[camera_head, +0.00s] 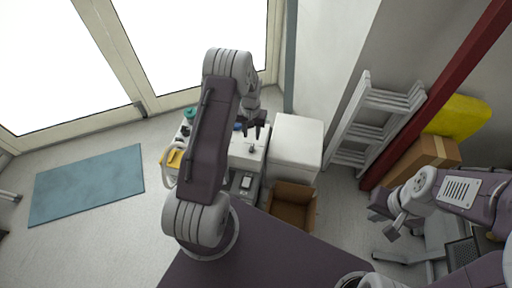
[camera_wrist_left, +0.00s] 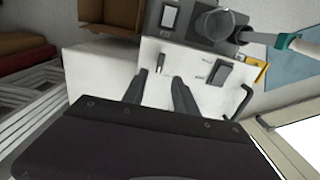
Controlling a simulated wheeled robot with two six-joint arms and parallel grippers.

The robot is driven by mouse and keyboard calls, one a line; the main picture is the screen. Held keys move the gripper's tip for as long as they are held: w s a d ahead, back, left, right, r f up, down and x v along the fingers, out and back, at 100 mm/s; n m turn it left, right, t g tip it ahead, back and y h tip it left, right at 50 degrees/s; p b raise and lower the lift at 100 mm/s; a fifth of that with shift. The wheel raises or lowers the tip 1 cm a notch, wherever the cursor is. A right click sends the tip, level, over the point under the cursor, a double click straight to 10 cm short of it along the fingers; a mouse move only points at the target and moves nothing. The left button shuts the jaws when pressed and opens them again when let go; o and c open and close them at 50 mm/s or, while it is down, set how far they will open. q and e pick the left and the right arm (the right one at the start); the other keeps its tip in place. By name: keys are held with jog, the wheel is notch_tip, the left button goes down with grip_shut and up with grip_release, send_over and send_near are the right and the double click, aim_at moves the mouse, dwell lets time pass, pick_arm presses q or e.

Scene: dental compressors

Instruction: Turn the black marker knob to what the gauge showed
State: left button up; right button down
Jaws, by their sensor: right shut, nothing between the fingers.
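My left gripper (camera_head: 256,124) is above the white-topped unit (camera_head: 243,160). In the left wrist view its two fingers (camera_wrist_left: 159,95) are apart with nothing between them. A small black upright piece (camera_wrist_left: 161,62), possibly the marker knob, stands on the white top just beyond the fingertips, apart from them. A black rectangular part (camera_wrist_left: 218,74) lies to its right. A round, glassy grey item (camera_wrist_left: 212,22) sits at the unit's far side; I cannot tell whether it is the gauge, and no reading is legible. My right gripper (camera_head: 391,226) is shut and empty, away at the right.
A white box (camera_head: 296,140) stands right of the unit, with an open brown carton (camera_head: 291,205) in front. A white ladder (camera_head: 374,122) leans at the wall. A blue mat (camera_head: 87,185) lies on clear floor at the left. My left arm hides part of the unit.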

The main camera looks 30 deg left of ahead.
aim_at(252, 147)
pick_arm(q)
notch_tip(252, 147, down, 9)
jog(key=shift+r+b, duration=0.1)
jog(key=shift+b, duration=0.65)
grip_shut()
